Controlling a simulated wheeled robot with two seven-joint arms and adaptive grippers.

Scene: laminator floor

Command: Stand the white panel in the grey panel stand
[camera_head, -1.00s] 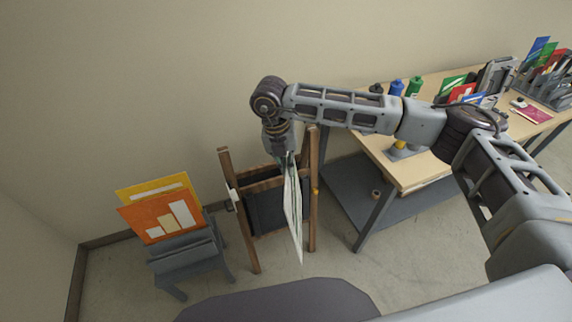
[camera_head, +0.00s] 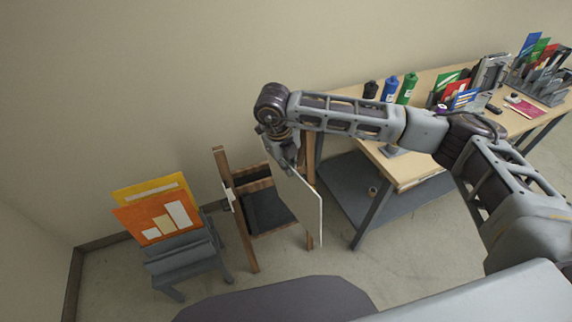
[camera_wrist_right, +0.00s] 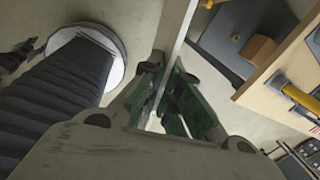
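The white panel (camera_head: 300,196) hangs from my right gripper (camera_head: 286,158), in front of the wooden easel. In the right wrist view the gripper's green-padded fingers (camera_wrist_right: 166,98) are closed on the panel's edge (camera_wrist_right: 178,40). The panel is tilted, with its broad face turned partly to the head camera. The grey panel stand (camera_head: 182,258) is on the floor at the left. A yellow panel (camera_head: 152,190) and an orange panel (camera_head: 158,220) stand in it. My left gripper is not in view.
The wooden easel (camera_head: 222,165) with a dark board stands between the stand and the workbench (camera_head: 408,172). The bench holds bottles (camera_head: 389,90), folders and a grey rack (camera_head: 540,90). Open floor lies in front of the stand and easel.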

